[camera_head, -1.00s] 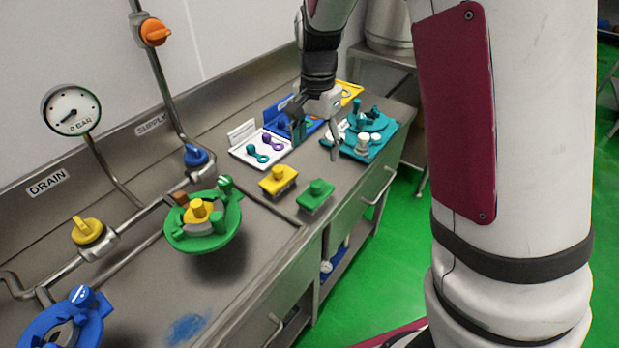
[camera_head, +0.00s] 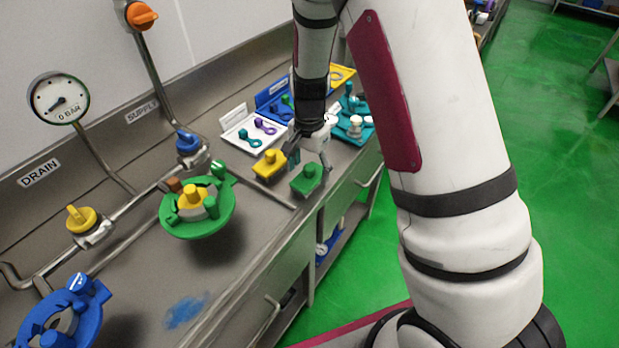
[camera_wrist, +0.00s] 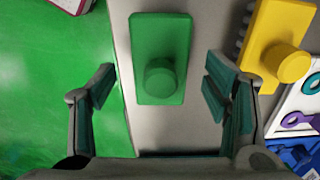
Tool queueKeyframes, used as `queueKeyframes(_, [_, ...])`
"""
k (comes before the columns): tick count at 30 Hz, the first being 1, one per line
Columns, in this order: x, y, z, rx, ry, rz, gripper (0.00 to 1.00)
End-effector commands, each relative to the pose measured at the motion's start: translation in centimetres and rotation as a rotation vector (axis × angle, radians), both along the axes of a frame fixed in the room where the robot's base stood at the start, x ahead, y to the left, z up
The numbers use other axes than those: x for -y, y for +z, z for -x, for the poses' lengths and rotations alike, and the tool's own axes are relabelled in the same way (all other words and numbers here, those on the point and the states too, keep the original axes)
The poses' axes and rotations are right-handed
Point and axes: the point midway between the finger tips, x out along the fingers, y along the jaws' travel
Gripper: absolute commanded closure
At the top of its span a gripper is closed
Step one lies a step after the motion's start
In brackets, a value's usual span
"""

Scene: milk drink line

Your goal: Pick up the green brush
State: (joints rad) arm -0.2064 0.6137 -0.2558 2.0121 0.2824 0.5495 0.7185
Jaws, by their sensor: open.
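The green brush (camera_head: 307,179) lies on the steel counter near its front edge, with its round knob up. In the wrist view the green brush (camera_wrist: 161,58) is ahead of the fingertips, in line with the gap between them. My gripper (camera_head: 306,158) is open and empty, just behind and above the brush in the head view. In the wrist view my gripper (camera_wrist: 160,85) shows its two fingers spread wide, one to each side of the brush's knob end. I see no contact with the brush.
A yellow brush (camera_head: 269,165) lies close beside the green one, and near my right-hand finger in the wrist view (camera_wrist: 276,45). White, blue, yellow and teal trays with parts stand farther back. A green valve fixture (camera_head: 197,228) sits to the left. The counter's front edge is close.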

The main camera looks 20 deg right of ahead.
Motion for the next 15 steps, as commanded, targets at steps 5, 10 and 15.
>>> queueKeyframes(5, [0.01,-1.21,-0.03,0.001,-0.001,-0.001,0.3])
queueKeyframes(10, [0.0,-1.23,-0.04,0.001,0.0,-0.001,0.3])
queueKeyframes(15, [-0.01,-1.21,-0.03,0.001,0.0,-0.001,0.62])
